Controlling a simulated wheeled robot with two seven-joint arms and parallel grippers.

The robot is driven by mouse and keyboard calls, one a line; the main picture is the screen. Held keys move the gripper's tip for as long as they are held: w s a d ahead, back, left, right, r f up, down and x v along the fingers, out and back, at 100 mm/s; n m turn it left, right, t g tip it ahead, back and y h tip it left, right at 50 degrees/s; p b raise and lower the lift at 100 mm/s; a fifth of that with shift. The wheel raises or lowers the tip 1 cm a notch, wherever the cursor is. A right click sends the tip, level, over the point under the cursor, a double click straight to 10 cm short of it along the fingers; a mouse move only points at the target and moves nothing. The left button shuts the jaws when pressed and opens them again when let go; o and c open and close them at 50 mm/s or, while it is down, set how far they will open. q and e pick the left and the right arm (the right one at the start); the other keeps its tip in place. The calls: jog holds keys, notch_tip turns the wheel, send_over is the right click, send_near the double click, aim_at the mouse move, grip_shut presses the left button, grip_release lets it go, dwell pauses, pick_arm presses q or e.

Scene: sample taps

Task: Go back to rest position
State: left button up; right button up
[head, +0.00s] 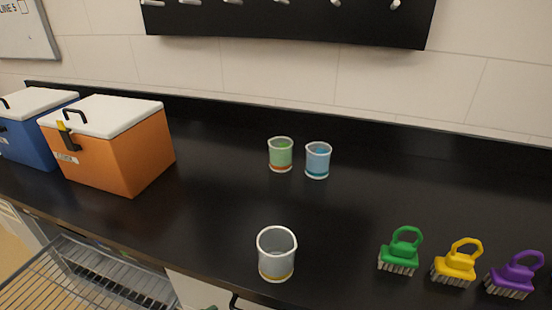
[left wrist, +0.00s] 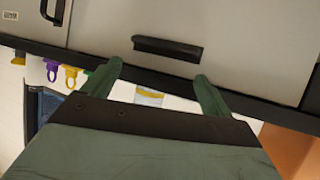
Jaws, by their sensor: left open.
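My left gripper (left wrist: 158,69) shows only in the left wrist view, its two green fingers apart with nothing held between them. Beyond the fingers is a drawer front (left wrist: 250,25) with a dark handle (left wrist: 168,48). The counter's edge runs behind the fingers. A cup with a yellow band (left wrist: 149,97) shows farther off between them. In the head view the clear cup (head: 276,257) stands near the counter's front edge, and the green cup (head: 280,155) and blue cup (head: 317,160) stand farther back. Neither gripper is in the head view.
An orange cooler (head: 140,158) and a blue cooler (head: 30,142) stand at the left. Green (head: 398,259), yellow (head: 454,267) and purple (head: 511,280) brushes line the right front. A wire rack (head: 90,280) is below left. The counter's middle (head: 210,200) is clear.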

pick_arm(q)
jog(key=s+a+f+n+g+y, duration=0.3)
jog(key=s+a+f+y, duration=0.1)
jog(key=a, duration=0.3)
jog(key=s+a+f+n+g+y, duration=0.3)
jog(key=s+a+y, duration=0.1)
jog(key=a, duration=0.2)
notch_tip(320, 180, down, 24)
jog(key=s+a+m+g, duration=0.1)
jog(key=s+g, duration=0.1)
jog(key=s+a+f, duration=0.2)
jog(key=s+f, duration=0.5)
jog(key=s, duration=0.1)
jog(key=s+a+f, duration=0.3)
jog(key=s+f, duration=0.5)
jog(key=shift+s+a+g+y, duration=0.2)
jog(key=shift+a+g+y, duration=0.1)
jog(key=shift+g, duration=0.1)
jog(key=shift+c, duration=0.5)
